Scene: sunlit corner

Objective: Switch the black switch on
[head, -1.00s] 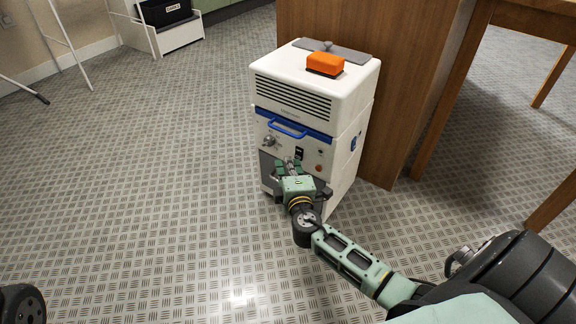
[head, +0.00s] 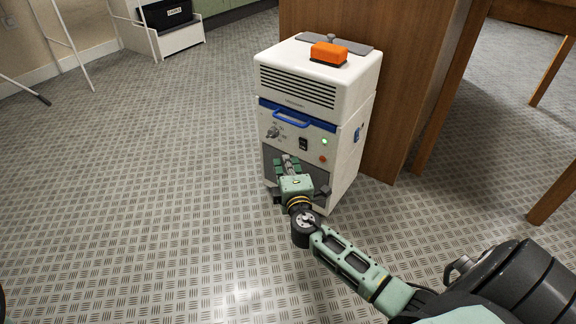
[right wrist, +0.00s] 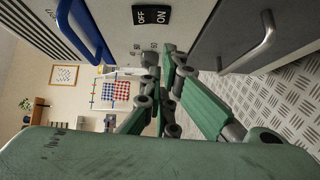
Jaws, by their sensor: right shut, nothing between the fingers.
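The black switch (head: 303,144) is on the front panel of a white machine (head: 345,120). In the right wrist view the switch (right wrist: 151,16) is a black rocker with white OFF and ON lettering. Its tilt is hard to make out. A small lamp (head: 325,141) to the right of the switch glows green. My right gripper (head: 288,162) is shut and empty, in front of the panel and below the switch, apart from it. The right gripper's closed fingers (right wrist: 167,62) also show in the right wrist view. My left gripper is out of view.
A blue handle (head: 291,118) spans the panel above the switch. A knob (head: 272,132) sits left of it and a red button (head: 322,158) below the lamp. An orange object (head: 328,53) lies on top. A wooden panel (head: 400,90) stands behind.

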